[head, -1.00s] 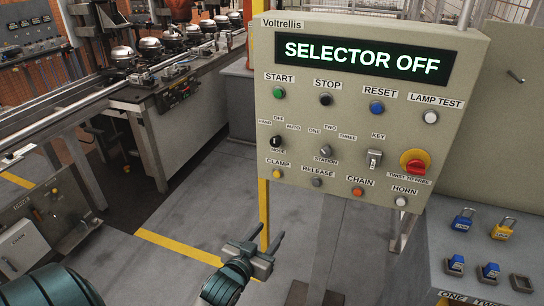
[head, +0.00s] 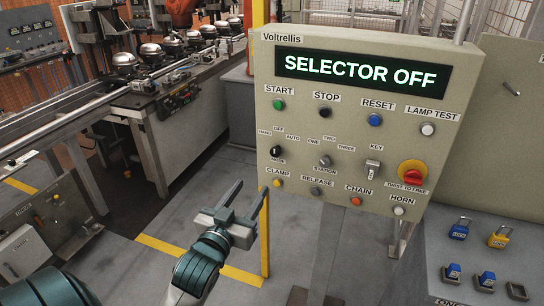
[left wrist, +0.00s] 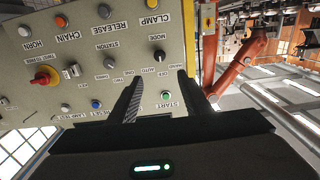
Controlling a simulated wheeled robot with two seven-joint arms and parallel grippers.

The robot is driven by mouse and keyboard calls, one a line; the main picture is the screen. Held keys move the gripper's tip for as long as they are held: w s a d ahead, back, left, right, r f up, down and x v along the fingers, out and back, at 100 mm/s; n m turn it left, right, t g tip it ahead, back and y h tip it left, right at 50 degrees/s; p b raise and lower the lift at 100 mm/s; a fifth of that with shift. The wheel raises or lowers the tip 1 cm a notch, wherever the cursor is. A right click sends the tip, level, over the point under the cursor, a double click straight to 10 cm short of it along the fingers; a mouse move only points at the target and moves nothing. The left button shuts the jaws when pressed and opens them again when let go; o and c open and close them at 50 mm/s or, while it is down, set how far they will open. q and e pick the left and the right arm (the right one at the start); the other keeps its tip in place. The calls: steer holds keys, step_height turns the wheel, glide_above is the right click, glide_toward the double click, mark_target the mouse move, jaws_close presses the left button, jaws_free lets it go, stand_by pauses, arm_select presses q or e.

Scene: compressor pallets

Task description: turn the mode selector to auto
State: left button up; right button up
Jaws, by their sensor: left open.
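The mode selector (head: 276,151) is a small black knob with a light mark, at the left of the beige Voltrellis panel (head: 450,150). Labels HAND, OFF and AUTO sit around it, and the display (head: 360,70) reads SELECTOR OFF. In the left wrist view the selector (left wrist: 159,55) appears upside down, beyond and between the fingers. My left gripper (head: 232,200) is open and empty, below and left of the selector, apart from the panel. It also shows in the left wrist view (left wrist: 154,98). My right gripper is not in view.
A three-position station knob (head: 324,161), a key switch (head: 373,170) and a red emergency stop (head: 412,173) sit right of the selector. The clamp button (head: 277,183) is just below it. A yellow post (head: 265,235) stands near my gripper.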

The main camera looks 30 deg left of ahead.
mark_target(275, 153)
arm_select(q)
steer(key=p+x, duration=0.4)
steer(key=x, duration=1.2)
steer(key=shift+w, duration=0.4)
steer(key=c, duration=1)
steer(key=shift+r+m+p, duration=0.1)
steer(key=shift+m+p, duration=0.25)
steer(key=shift+m, duration=0.05)
steer(key=m+p, duration=0.1)
steer(key=m, duration=0.2)
steer(key=shift+p, duration=0.35)
steer(key=m+p, duration=0.1)
steer(key=m, duration=0.4)
steer(key=shift+d+p, duration=0.15)
steer(key=shift+p, duration=0.15)
